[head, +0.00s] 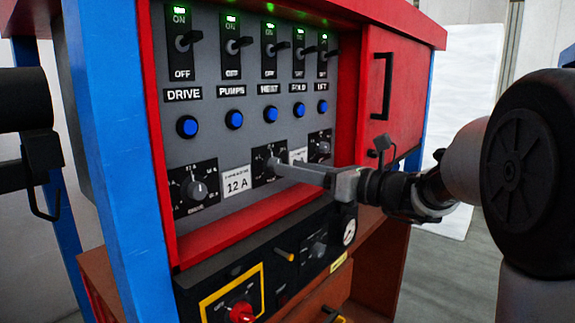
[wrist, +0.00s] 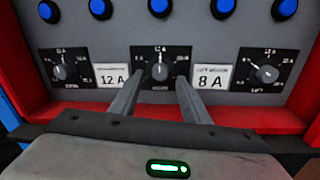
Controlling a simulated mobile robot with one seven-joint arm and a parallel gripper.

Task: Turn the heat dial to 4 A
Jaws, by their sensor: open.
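Three black dials with grey knobs sit in a row on the grey panel. The middle dial (wrist: 160,69) is straight ahead in the wrist view, its knob pointing about straight up; it also shows in the head view (head: 262,157), partly behind my fingers. The names under the dials are too small to read surely, so I cannot tell which is the heat dial. My gripper (wrist: 159,80) is open, its fingertips just below and either side of the middle knob. In the head view my gripper (head: 277,168) reaches it from the right. Contact with the knob cannot be told.
The left dial (wrist: 63,71) and right dial (wrist: 266,72) flank it, with a 12 A card (wrist: 112,75) and an 8 A card (wrist: 211,77) between. Blue buttons (head: 235,120) and lit switches (head: 233,46) are above. A red ledge (head: 225,234) and a lower black box (head: 250,268) lie below.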

